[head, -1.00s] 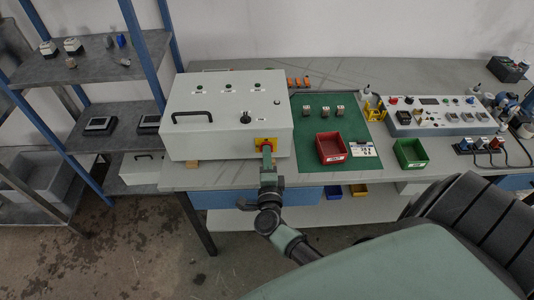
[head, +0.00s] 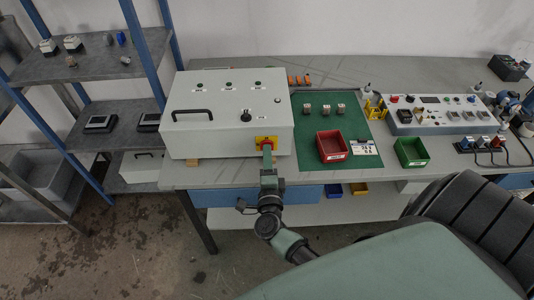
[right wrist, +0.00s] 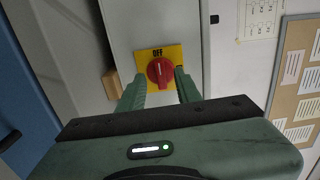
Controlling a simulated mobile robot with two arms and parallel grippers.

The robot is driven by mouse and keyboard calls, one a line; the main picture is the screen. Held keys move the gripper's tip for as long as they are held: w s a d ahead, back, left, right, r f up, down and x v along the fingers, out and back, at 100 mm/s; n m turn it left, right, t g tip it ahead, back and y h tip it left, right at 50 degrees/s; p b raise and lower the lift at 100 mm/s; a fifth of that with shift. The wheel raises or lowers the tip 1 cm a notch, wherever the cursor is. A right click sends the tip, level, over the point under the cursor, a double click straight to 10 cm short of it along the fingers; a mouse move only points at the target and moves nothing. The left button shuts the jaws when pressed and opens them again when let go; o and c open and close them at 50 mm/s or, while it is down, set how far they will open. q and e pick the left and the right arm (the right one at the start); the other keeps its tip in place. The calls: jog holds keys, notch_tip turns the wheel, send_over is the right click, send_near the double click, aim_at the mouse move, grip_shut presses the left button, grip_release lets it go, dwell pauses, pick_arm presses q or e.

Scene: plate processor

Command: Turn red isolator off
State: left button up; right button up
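The red isolator knob (right wrist: 160,72) sits on a yellow plate (right wrist: 175,54) with the word OFF at its top. Its pale mark stands about upright, toward OFF. In the head view the yellow plate (head: 261,139) is on the front of the white box (head: 225,112). My right gripper (right wrist: 159,78) is in front of the knob, one finger on each side. The fingers look open, with small gaps beside the knob; contact cannot be made out. In the head view the right gripper (head: 267,152) partly covers the knob. My left gripper is not in view.
The box stands on a grey workbench (head: 360,72). To its right are a green mat (head: 305,155), a red bin (head: 331,146), a green bin (head: 410,152) and a control panel (head: 440,116). Blue-framed shelves (head: 95,68) stand at the left.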

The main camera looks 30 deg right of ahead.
jog(key=b+v, duration=0.1)
jog(key=v, duration=0.5)
jog(key=shift+s+a, duration=0.2)
jog(key=s+a+f+n+y, duration=0.1)
jog(key=a+f+n+y, duration=0.2)
jog(key=f+n, duration=0.3)
jog(key=a+f+n+y, duration=0.3)
jog(key=a+f+n, duration=0.1)
jog(key=f, duration=0.4)
jog(key=s+a+f+n+g+y+b, duration=0.1)
jog(key=s+a+f+n+g+y, duration=0.15)
jog(key=s+f+n, duration=0.4)
jog(key=s+a+f+n+g+y, duration=0.1)
jog(key=s+f+n+g+y, duration=0.15)
jog(key=f, duration=0.75)
jog(key=s+d+f+n+g, duration=0.2)
jog(key=s+f, duration=0.3)
jog(key=s, duration=0.4)
jog(key=s+d+f+n+g+h, duration=0.1)
jog(key=s+d+f+n+g, duration=0.1)
jog(key=s, duration=0.7)
jog(key=s+d+f+n+g+b, duration=0.1)
jog(key=s+d+f+n+g, duration=0.1)
jog(key=s+f+g, duration=0.3)
jog(key=s+f+n, duration=0.1)
jog(key=s+f, duration=0.2)
jog(key=s, duration=0.1)
jog(key=shift+n+h, duration=0.4)
